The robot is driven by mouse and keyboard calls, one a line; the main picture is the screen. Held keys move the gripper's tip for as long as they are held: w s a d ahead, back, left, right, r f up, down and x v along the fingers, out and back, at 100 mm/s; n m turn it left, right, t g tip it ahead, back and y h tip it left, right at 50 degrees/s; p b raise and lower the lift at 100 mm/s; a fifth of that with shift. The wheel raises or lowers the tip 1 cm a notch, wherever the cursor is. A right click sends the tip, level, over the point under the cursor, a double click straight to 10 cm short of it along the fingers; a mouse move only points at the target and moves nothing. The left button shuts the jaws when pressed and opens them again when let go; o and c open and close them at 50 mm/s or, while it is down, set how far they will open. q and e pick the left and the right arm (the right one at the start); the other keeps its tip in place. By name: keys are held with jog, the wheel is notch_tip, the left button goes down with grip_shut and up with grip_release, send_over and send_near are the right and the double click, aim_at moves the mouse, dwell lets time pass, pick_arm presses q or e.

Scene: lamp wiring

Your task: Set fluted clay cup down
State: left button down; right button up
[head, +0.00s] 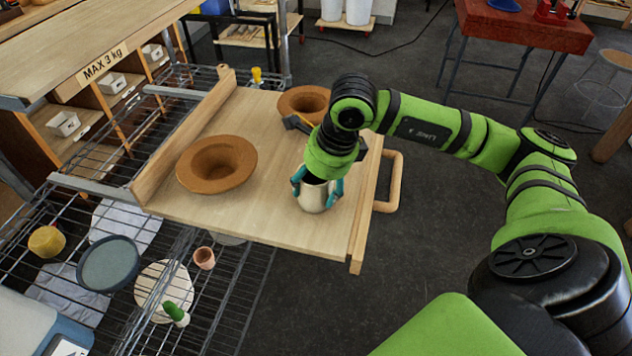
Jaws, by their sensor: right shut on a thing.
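My right gripper (317,189) comes down from above with its teal fingers on both sides of a pale cream cup (314,199). I take this to be the fluted clay cup, though its fluting is too small to make out. It is upright over the front right part of a wooden board (270,222). I cannot tell whether its base touches the board. The gripper hides the cup's top. My left gripper is out of view.
A wide-rimmed brown bowl (217,163) stands on the board left of the cup. A similar bowl (303,103) stands behind. The board has a raised left edge and a handle (396,182) at right. A wire rack (232,292) with dishes lies below left.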

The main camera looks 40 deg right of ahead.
jog(key=o, duration=1.7)
jog(key=shift+f, duration=0.1)
jog(key=shift+c, duration=0.2)
jog(key=shift+r, duration=0.25)
jog(key=b+v, duration=0.1)
jog(key=v, duration=1)
jog(key=shift+s+r, duration=0.2)
jog(key=shift+r, duration=0.15)
jog(key=shift+d, duration=0.15)
